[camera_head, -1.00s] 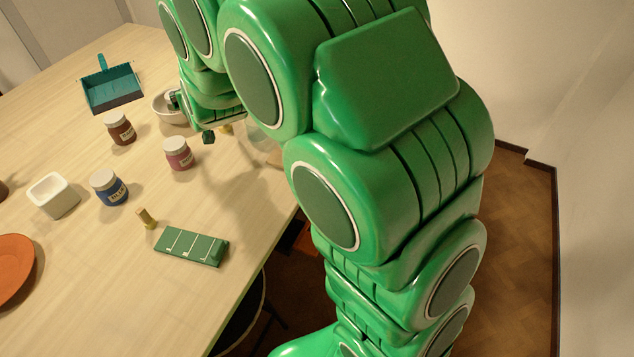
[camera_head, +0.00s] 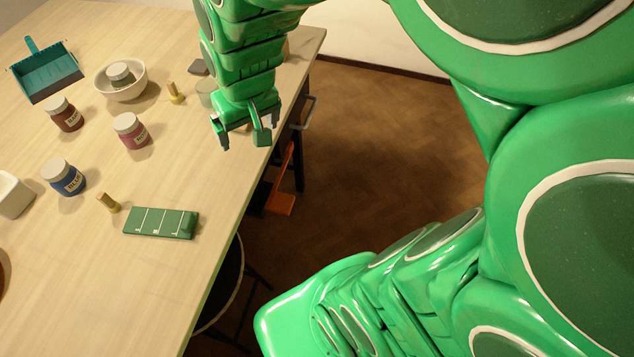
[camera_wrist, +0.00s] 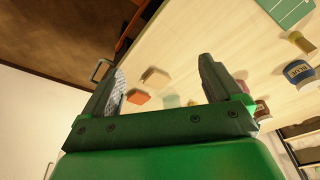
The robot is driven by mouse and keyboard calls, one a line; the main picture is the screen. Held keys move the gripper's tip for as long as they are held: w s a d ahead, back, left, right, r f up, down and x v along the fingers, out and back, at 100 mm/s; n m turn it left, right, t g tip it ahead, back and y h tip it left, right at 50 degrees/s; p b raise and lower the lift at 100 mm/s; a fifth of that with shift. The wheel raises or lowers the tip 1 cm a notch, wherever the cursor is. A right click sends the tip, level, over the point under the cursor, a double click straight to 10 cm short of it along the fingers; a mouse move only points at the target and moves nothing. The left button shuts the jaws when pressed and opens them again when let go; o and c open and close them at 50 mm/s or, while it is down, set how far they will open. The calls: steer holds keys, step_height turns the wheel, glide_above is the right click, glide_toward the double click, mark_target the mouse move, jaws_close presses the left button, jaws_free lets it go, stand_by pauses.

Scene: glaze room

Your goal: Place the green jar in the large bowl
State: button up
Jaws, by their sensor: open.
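A white bowl (camera_head: 103,84) stands towards the back of the table in the head view. A jar with a pale lid (camera_head: 121,73) is inside it, roughly upright; its body looks dull green, though the label cannot be read. My gripper (camera_head: 240,140) is open and empty, above the table's right edge, well to the right of the bowl and apart from it. In the wrist view, the two fingers of my gripper (camera_wrist: 163,80) are spread with nothing between them.
Brown (camera_head: 65,114), pink (camera_head: 131,130) and blue (camera_head: 64,177) jars stand on the left. A teal dustpan (camera_head: 45,76) lies behind.

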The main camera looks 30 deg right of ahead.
steer(key=s+d+r+g, duration=0.1)
steer(key=s+d+g, duration=0.1)
steer(key=s, duration=0.7)
steer(key=s+d+r+g, duration=0.1)
steer(key=s+d+g, duration=0.1)
steer(key=s, duration=0.7)
steer(key=shift+s+d+m+g+h, duration=0.15)
steer(key=shift+m+g+h, duration=0.15)
steer(key=shift+m, duration=0.1)
